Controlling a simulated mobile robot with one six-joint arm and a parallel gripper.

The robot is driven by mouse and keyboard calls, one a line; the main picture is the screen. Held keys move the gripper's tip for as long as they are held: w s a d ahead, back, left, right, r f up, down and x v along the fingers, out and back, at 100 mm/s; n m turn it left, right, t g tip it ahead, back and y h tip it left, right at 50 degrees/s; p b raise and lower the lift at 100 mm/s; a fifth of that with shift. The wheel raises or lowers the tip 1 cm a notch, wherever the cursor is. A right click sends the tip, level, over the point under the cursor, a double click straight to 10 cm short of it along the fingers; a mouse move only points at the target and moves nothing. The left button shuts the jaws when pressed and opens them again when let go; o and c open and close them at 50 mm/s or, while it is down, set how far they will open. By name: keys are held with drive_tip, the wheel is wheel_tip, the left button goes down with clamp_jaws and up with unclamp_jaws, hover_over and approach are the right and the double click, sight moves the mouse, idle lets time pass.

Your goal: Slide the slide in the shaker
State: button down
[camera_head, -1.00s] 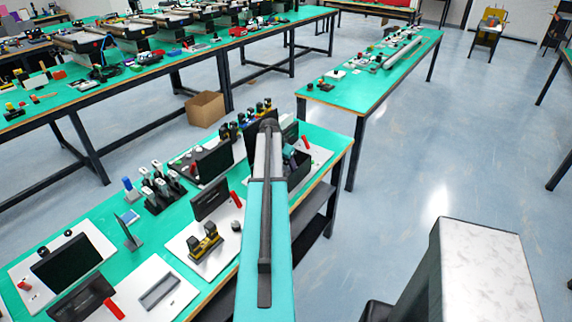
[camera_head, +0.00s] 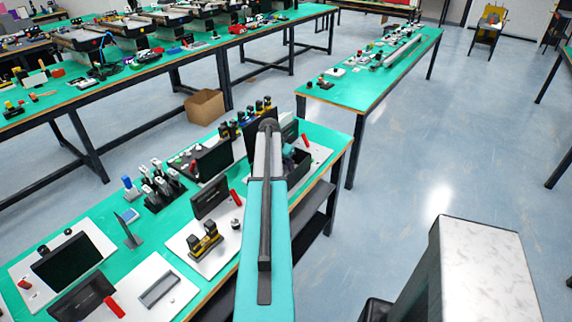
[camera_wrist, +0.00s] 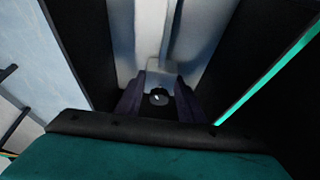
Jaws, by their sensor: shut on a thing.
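In the wrist view, my gripper (camera_wrist: 158,98) has its two dark fingers closed on a pale grey piece (camera_wrist: 160,73), which seems to be the slide. A light grey surface with a raised strip (camera_wrist: 176,25) runs away behind that piece. Tall dark walls stand on both sides, the left one (camera_wrist: 80,45) and the right one (camera_wrist: 255,60); they look like the shaker's sides. In the head view, the black open box (camera_head: 298,166) at the right end of the near bench is partly hidden by my arm. My gripper's fingers are hidden there.
The near green bench (camera_head: 115,190) holds several white boards with black screens (camera_head: 211,198). A yellow and black device (camera_head: 205,241) stands on one board. A cardboard box (camera_head: 204,106) is on the floor.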

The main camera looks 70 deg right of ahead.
drive_tip(key=shift+w+a+b, duration=0.15)
drive_tip(key=shift+a+b, duration=0.2)
drive_tip(key=shift+a, duration=0.55)
drive_tip(key=shift+w+a+b, duration=0.1)
drive_tip(key=shift+a+b, duration=0.2)
drive_tip(key=shift+a, duration=0.55)
drive_tip(key=c, duration=1.2)
unclamp_jaws()
drive_tip(key=shift+w+r, duration=0.1)
drive_tip(key=shift+b+v, duration=1.75)
drive_tip(key=shift+v, duration=5.05)
